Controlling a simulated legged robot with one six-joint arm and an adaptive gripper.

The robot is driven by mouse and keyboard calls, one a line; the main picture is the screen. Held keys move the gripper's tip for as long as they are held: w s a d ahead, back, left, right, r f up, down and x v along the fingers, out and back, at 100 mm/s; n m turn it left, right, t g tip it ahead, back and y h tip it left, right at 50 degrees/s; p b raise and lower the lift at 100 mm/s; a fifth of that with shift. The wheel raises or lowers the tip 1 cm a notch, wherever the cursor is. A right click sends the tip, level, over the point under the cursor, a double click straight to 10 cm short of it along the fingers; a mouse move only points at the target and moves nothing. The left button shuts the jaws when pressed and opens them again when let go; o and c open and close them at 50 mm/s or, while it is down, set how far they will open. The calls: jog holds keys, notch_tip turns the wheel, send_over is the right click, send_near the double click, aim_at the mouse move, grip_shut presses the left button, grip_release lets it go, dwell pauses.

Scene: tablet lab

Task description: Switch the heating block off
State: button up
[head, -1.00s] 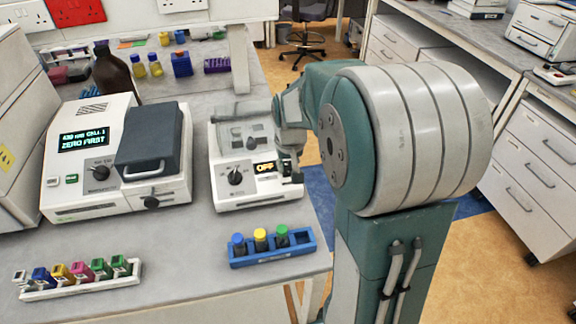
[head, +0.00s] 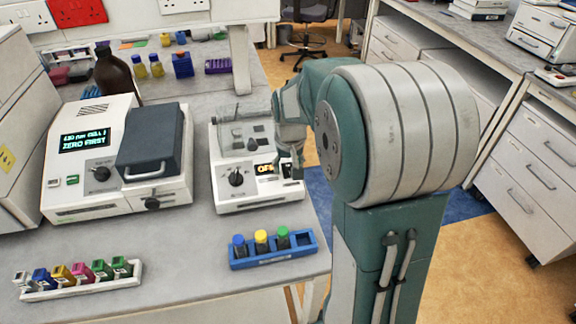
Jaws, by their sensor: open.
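The heating block (head: 258,197) is a small white unit with a clear lid (head: 243,132) raised over its wells. Its front panel carries a black knob (head: 236,179) and a small dark display (head: 264,169) with amber letters that appear to read "OFF", its right end partly covered by my gripper. My gripper (head: 288,172) is at the right part of the front panel, to the right of the knob and apart from it. It is open and looks empty. My arm hides the block's right edge, and I cannot tell whether a fingertip touches the panel.
A photometer (head: 68,190) reading "ZERO FIRST" stands left of the block. A blue rack (head: 274,256) with capped vials is in front, and a white rack (head: 84,286) of coloured cuvettes is at front left. A brown bottle (head: 115,76) stands behind. Bare bench (head: 190,240) lies between.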

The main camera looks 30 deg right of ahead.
notch_tip(320, 180, up, 12)
jog(key=s, duration=0.1)
jog(key=shift+s+a+f, duration=0.15)
jog(key=shift+s+a, duration=0.05)
jog(key=shift+a, duration=0.05)
dwell(0.4)
jog(key=s+a+n+t, duration=0.1)
jog(key=s+a+t, duration=0.1)
jog(key=s+a, duration=0.4)
jog(key=s+a+n+t, duration=0.2)
jog(key=s+a, duration=0.4)
jog(key=s, duration=0.6)
jog(key=shift+a+f, duration=0.15)
jog(key=shift+f, duration=0.1)
